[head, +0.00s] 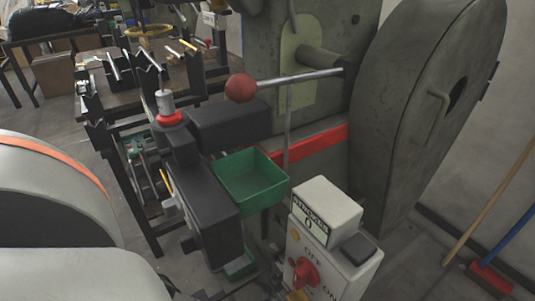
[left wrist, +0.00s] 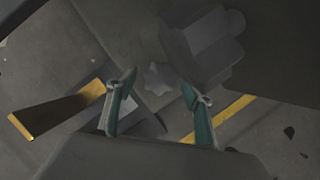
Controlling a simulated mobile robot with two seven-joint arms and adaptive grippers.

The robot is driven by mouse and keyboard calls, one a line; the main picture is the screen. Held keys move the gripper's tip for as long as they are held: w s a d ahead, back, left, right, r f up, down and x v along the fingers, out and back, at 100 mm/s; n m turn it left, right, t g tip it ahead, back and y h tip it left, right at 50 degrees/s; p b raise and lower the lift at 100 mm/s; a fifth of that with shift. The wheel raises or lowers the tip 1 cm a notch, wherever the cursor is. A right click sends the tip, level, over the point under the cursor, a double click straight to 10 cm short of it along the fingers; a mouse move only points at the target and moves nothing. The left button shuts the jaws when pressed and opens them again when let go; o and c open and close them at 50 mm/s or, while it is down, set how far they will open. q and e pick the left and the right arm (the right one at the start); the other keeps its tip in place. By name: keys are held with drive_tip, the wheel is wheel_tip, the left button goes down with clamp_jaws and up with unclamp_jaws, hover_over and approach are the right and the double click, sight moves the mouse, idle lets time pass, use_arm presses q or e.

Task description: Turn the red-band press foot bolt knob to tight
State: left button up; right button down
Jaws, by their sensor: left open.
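The press with the red band (head: 325,144) is a large grey-green machine in the middle right of the head view. In the left wrist view, a small grey star-shaped knob (left wrist: 162,77) lies against a grey surface. It looks like the foot bolt knob, but the view is dim and I cannot read its setting. My left gripper (left wrist: 160,88) is open, its two teal-padded fingers apart. The knob appears in the gap between the fingertips, seemingly beyond them and not gripped. The knob and my left gripper do not show in the head view. My right gripper is in neither view.
A green bin (head: 250,180), a red-ball lever (head: 240,88) and a switch box (head: 330,240) with a red knob crowd the press front. In the left wrist view, a dark block (left wrist: 205,45) sits beside the star knob, and a yellow-edged plate (left wrist: 60,107) lies left.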

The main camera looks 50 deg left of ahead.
use_arm(q)
drive_tip(key=v, duration=1.1)
idle(0.5)
